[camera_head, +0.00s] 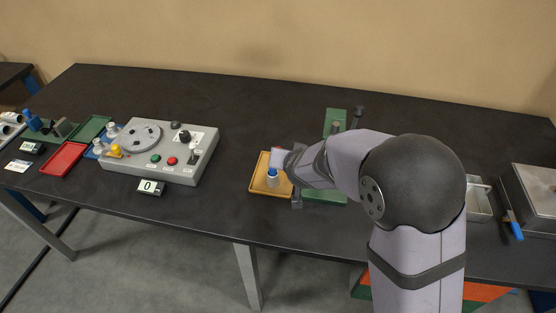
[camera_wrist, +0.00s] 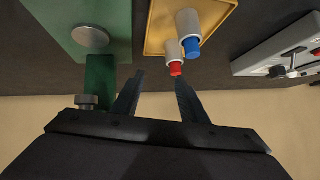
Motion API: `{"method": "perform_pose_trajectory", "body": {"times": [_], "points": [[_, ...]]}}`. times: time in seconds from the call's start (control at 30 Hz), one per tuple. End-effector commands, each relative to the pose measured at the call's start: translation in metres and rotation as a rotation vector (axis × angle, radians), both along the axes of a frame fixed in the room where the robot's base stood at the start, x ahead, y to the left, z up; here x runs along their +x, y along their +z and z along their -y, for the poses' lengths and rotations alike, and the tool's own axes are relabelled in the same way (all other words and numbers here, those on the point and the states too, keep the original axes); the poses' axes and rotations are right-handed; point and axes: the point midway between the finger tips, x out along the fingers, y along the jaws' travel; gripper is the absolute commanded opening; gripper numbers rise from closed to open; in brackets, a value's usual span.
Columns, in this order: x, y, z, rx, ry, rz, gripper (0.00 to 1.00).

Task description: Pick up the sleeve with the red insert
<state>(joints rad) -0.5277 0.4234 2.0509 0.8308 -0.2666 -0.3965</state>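The sleeve with the red insert is a small white cylinder (camera_wrist: 173,51) with a red end (camera_wrist: 176,68) in the wrist view. In the head view it shows partly, as a reddish top (camera_head: 277,151) beside my arm.
The yellow tray (camera_head: 257,188) lies left of a green fixture (camera_head: 325,192) with posts. A grey control box (camera_head: 170,168) with a dial stands further left, beside a red tray (camera_head: 64,158). Metal containers (camera_head: 530,195) are at the right. Table between box and yellow tray is clear.

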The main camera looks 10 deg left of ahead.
Motion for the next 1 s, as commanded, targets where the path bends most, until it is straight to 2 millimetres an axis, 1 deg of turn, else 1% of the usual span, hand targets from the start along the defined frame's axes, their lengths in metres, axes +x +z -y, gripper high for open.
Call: {"method": "perform_pose_trajectory", "body": {"times": [0.03, 0.1, 0.2, 0.3, 0.5, 0.67, 0.77, 1.0], "points": [[0.009, -0.004, -0.022, -0.008, -0.022, 0.055, 0.39], [0.02, -0.006, -0.041, -0.027, -0.078, 0.131, 0.39], [0.023, -0.011, -0.059, -0.07, -0.161, 0.214, 0.39], [0.017, -0.017, -0.068, -0.12, -0.231, 0.267, 0.39], [0.004, -0.025, -0.072, -0.185, -0.313, 0.312, 0.39], [0.001, -0.026, -0.071, -0.2, -0.333, 0.32, 0.39], [0.003, -0.027, -0.07, -0.201, -0.333, 0.32, 0.39], [0.019, -0.033, -0.067, -0.2, -0.332, 0.319, 0.39]]}}
